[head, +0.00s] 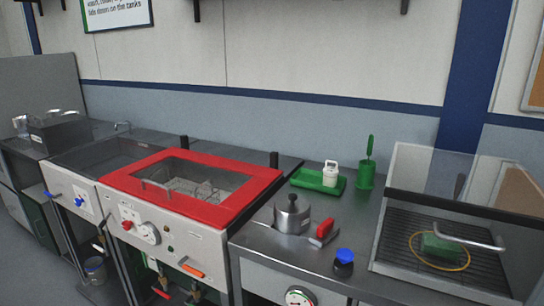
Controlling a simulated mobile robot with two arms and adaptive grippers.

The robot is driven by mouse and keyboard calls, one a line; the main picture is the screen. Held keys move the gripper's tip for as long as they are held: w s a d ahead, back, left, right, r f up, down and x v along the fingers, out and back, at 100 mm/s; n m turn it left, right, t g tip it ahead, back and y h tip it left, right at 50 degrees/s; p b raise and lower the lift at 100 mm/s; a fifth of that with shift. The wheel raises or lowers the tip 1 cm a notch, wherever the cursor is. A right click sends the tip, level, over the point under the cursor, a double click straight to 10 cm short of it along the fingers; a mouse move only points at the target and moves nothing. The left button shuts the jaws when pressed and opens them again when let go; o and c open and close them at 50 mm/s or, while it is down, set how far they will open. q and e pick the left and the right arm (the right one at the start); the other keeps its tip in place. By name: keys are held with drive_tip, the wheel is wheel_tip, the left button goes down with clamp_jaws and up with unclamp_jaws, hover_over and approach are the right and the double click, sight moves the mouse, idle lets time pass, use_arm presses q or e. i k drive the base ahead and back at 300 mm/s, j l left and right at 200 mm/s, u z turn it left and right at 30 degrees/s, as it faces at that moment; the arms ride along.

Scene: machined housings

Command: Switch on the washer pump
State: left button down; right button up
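The washer stands in the middle left of the head view, with a red-framed lid (130,178) lying closed over its tank. Metal parts show through the lid's clear window. Its pale front panel (186,245) carries a red knob (127,225), a round white dial (148,233) and small controls too small to read. I cannot tell which of these is the pump switch or how it is set. An orange-red handle (192,270) sits low on the panel. Neither of my grippers is in view.
A blue-knobbed sink unit (80,202) adjoins on the left. On the right bench are a steel pot (292,214), a red-handled lever (323,232), a blue-topped container (344,262), a green tray (318,181) and a clear-lidded cabinet (450,235). Floor shows at lower left.

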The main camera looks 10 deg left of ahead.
sight(104, 222)
drive_tip(key=u, duration=1.45)
drive_tip(key=i+j+u, duration=0.15)
drive_tip(key=i+u, duration=0.25)
drive_tip(key=i, duration=0.3)
drive_tip(key=i+u, duration=0.4)
drive_tip(key=i, duration=0.3)
drive_tip(key=l, duration=0.05)
